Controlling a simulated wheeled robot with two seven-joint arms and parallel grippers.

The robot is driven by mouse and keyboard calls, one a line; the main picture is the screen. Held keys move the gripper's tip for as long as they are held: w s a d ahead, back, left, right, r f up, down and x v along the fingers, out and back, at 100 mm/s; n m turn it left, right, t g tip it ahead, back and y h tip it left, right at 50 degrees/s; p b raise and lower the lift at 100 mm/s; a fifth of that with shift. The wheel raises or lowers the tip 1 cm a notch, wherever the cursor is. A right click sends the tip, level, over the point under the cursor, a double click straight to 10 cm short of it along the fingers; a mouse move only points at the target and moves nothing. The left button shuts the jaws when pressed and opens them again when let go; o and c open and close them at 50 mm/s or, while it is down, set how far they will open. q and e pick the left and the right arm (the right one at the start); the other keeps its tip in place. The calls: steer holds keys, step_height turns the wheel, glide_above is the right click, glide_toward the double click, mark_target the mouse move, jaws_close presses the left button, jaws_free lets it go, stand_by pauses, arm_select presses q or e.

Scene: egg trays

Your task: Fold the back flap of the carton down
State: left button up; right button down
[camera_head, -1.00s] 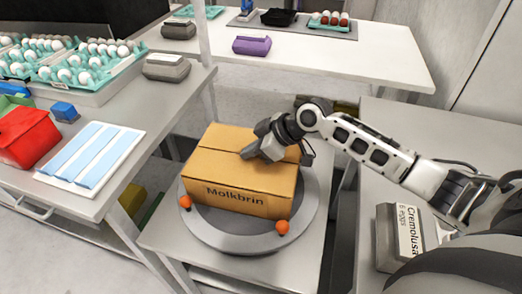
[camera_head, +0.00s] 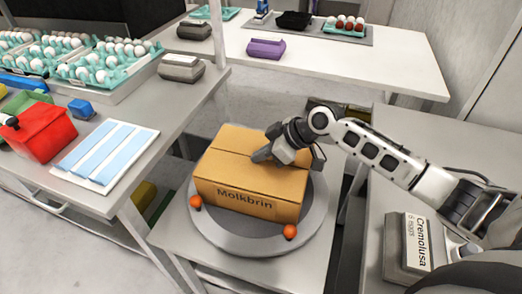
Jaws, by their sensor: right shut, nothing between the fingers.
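A brown cardboard carton (camera_head: 235,184) marked "Molkbrin" sits on a round grey turntable (camera_head: 262,240). Its top looks closed, with a seam running across it between the front and back flaps. The back flap (camera_head: 238,141) lies about level with the front one. My right gripper (camera_head: 261,155) is shut and empty, with its fingertips on or just above the carton's top near the seam. It hides the right part of the back flap. My left gripper is not in view.
A left table carries egg trays (camera_head: 107,62), a red box (camera_head: 38,132) and a blue-striped board (camera_head: 105,152). A grey "Cremolusa" carton (camera_head: 404,250) is at the right. A purple carton (camera_head: 266,48) stands on the back table.

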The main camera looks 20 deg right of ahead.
steer(key=shift+r, duration=0.1)
step_height(320, 180, up, 4)
steer(key=p, duration=0.3)
steer(key=shift+d+r, duration=0.15)
steer(key=shift+r, duration=0.1)
arm_select(q)
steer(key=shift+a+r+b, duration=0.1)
steer(key=shift+b, duration=0.7)
arm_select(e)
steer(key=v, duration=0.9)
steer(key=shift+s, duration=0.35)
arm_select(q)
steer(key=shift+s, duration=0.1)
arm_select(e)
steer(key=shift+d+f, duration=0.1)
steer(key=shift+f, duration=0.05)
